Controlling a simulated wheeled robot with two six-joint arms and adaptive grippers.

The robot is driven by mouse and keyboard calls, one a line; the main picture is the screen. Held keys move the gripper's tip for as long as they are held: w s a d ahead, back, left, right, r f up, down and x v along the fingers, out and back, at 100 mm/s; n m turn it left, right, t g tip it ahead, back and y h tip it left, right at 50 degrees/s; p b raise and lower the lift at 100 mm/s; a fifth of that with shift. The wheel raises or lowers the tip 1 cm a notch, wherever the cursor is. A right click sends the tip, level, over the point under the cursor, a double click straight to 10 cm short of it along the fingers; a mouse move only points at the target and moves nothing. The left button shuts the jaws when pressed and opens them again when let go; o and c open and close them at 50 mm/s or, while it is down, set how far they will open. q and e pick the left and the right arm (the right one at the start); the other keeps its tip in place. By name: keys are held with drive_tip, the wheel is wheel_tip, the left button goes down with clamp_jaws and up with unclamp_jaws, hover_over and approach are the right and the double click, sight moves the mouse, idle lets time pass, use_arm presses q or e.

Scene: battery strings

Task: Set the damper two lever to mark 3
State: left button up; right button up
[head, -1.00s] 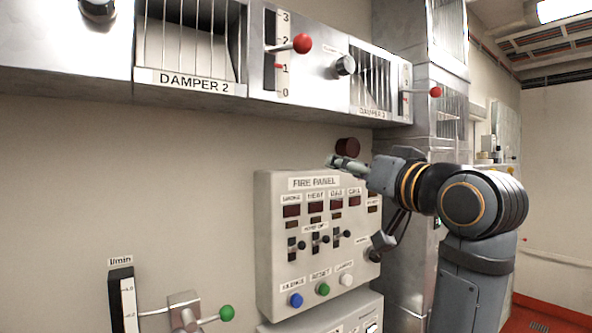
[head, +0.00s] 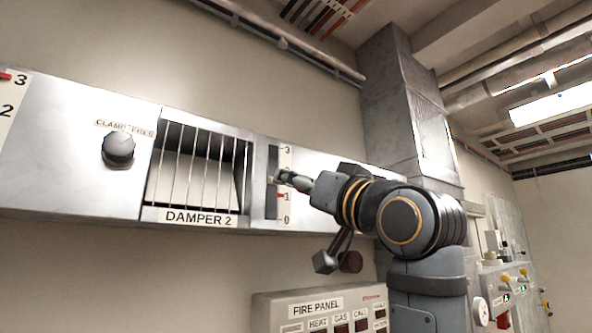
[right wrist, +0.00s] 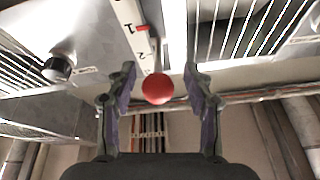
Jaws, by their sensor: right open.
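The damper two scale (head: 285,153) stands right of the barred opening labelled DAMPER 2 (head: 203,217), with 3 at top and 0 at bottom. A red mark sits by 1. My right gripper (head: 284,178) is in front of the scale around the height of 2, hiding that number and the lever. In the right wrist view the lever's round red knob (right wrist: 158,88) lies between the two open, separate fingers, with a gap on each side. The numbers 1 and 2 show behind it on the scale. The lever's exact setting is hidden. My left gripper is out of view.
A dark CLAMP/FREE knob (head: 118,148) is left of the damper two opening. Another dark knob (right wrist: 57,68) shows in the right wrist view. The fire panel (head: 315,312) is below my right arm. A metal duct (head: 400,105) rises behind the arm.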

drive_tip(key=shift+w+a+r, duration=0.25)
drive_tip(key=shift+w, duration=0.4)
drive_tip(key=shift+s, duration=0.1)
clamp_jaws()
